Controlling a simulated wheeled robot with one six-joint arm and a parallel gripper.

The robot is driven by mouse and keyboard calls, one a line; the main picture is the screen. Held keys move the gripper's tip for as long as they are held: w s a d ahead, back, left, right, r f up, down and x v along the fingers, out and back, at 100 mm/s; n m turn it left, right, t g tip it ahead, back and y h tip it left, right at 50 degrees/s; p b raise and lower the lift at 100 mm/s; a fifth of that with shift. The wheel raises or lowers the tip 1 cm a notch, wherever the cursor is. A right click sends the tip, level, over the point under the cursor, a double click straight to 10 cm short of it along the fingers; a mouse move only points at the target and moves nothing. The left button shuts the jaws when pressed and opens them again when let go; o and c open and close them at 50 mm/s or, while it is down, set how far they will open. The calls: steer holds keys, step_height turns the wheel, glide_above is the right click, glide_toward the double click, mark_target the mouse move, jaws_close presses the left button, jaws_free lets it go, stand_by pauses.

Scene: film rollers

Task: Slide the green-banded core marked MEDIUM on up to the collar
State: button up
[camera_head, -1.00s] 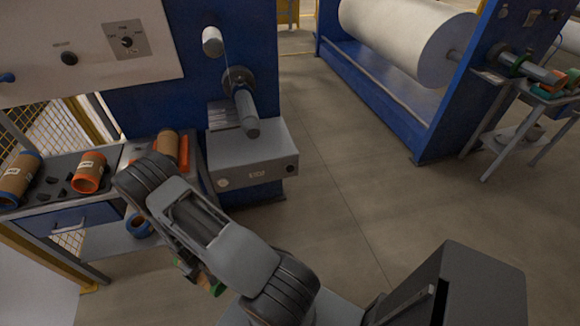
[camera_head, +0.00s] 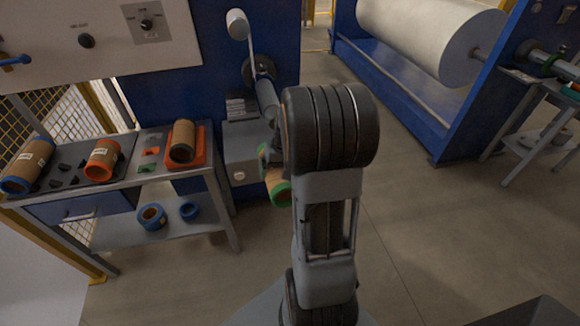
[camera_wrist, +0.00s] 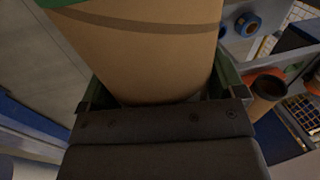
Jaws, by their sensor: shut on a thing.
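The green-banded core (camera_head: 275,180) is a brown tube with green ends, just left of my arm in the head view. It is tilted, in front of and below the shaft. It fills the upper middle of the wrist view (camera_wrist: 150,50), with a bit of green at top left; no MEDIUM mark is readable. My gripper (camera_wrist: 163,92) is shut on it, a finger on each side; in the head view my arm mostly hides the gripper. The grey shaft (camera_head: 267,97) juts from the blue machine, its near end hidden behind my arm. The dark round collar (camera_head: 257,69) is at its base.
A grey box (camera_head: 240,150) is below the shaft.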

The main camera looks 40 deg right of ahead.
steer(key=shift+m, duration=0.3)
steer(key=s+r, duration=0.2)
steer(key=r, duration=0.1)
steer(key=s+d+r, duration=0.1)
steer(key=r, duration=0.1)
steer(key=shift+s+d+r+b, duration=0.1)
steer(key=shift+s+r+b, duration=0.15)
steer(key=shift+b, duration=0.1)
steer(key=shift+s+r, duration=0.15)
steer(key=shift+r, duration=0.15)
steer(key=shift+d+r, duration=0.1)
steer(key=shift+r, duration=0.05)
steer(key=shift+w+d+p, duration=0.3)
steer(key=shift+w+d, duration=0.25)
steer(key=shift+w, duration=0.55)
steer(key=shift+w+d+p, duration=0.25)
steer(key=shift+w+d, duration=0.25)
steer(key=shift+w, duration=0.65)
steer(key=shift+w+d+p, duration=0.3)
steer(key=shift+w+d, duration=0.25)
steer(key=shift+w, duration=0.55)
steer(key=shift+w, duration=0.1)
steer(key=shift+w+d+p, duration=0.15)
steer(key=shift+w+p, duration=0.05)
steer(key=shift+p, duration=0.1)
steer(key=shift+w+d+p, duration=0.3)
steer(key=shift+w, duration=0.35)
steer(key=shift+w+d+p, duration=0.3)
steer(key=shift+w, duration=0.3)
